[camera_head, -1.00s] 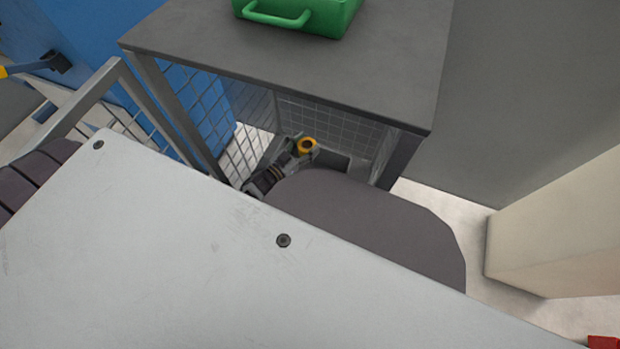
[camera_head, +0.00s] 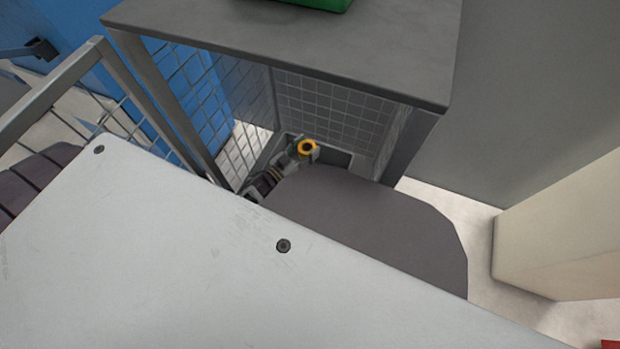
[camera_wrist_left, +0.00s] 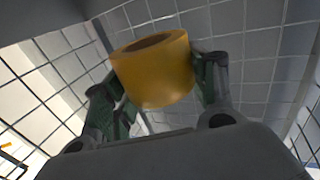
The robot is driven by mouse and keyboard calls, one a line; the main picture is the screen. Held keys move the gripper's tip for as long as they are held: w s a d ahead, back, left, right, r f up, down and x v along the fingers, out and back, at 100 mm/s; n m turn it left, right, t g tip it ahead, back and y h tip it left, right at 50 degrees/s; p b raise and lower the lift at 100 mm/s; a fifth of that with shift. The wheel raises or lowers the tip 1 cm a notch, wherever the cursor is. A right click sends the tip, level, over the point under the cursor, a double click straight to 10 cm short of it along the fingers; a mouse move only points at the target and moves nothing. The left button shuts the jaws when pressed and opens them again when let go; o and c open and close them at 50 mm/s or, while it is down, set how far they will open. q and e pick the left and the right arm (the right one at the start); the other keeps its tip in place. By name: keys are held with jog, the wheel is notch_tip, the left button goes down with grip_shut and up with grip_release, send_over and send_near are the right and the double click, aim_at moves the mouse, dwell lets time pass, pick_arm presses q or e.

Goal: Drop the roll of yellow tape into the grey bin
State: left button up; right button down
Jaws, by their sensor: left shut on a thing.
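The roll of yellow tape (camera_head: 307,154) is small in the head view, below the grey tabletop. In the left wrist view the roll (camera_wrist_left: 155,82) is large and clear, slightly tilted, with its open core on top. My left gripper (camera_head: 303,151) is shut on it, a finger on each side. What seems to be the grey bin (camera_head: 338,158) shows as a dark, grey-edged opening just right of and below the roll in the head view. Most of it is hidden. I cannot tell how high the roll is above it. My right gripper is not in view.
A grey table (camera_head: 300,45) with dark legs stands over this space, with a green case (camera_head: 325,4) on top. Wire mesh panels (camera_head: 325,105) close the back and left. A beige block (camera_head: 560,225) stands at right, with pale open floor beside it.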

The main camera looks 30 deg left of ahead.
pick_arm(q)
jog(key=shift+f, duration=0.25)
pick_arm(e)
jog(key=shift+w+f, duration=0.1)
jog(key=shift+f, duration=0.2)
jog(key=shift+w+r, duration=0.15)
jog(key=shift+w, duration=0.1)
pick_arm(q)
jog(key=o, duration=1.1)
jog(key=shift+o, duration=0.2)
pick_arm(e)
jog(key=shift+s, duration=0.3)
pick_arm(q)
jog(key=shift+r, duration=0.15)
jog(key=shift+r, duration=4.8)
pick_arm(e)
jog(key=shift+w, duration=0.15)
